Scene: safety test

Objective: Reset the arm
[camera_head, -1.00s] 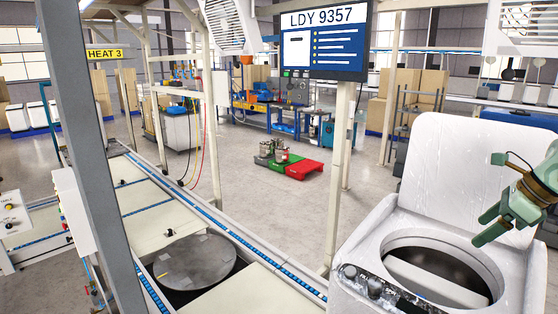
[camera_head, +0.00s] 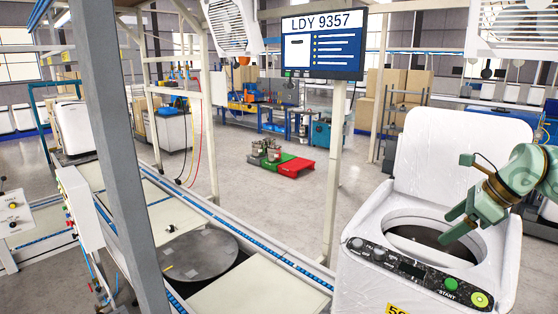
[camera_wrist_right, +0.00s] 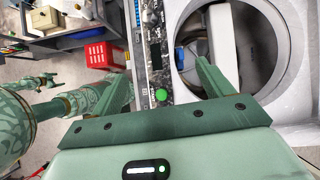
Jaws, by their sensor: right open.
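My right gripper (camera_head: 449,227) is open and empty in the head view, its fingers pointing left and down. It is in front of the raised lid and over the right part of the tub opening of a white top-loading washing machine (camera_head: 512,262). In the right wrist view, the two green fingers of the right gripper (camera_wrist_right: 164,70) are spread apart, with the control panel and part of the tub rim between them. A green arm part, probably my left gripper (camera_wrist_right: 45,80), is small at the left of that view; its jaws are unclear.
The black control panel (camera_head: 405,266) has a green START button. A display stand (camera_head: 335,170) is left of the machine. A conveyor with a round dark plate (camera_head: 200,257) runs at left, past a grey post (camera_head: 110,150). A red-green low platform (camera_head: 288,168) is on otherwise open floor.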

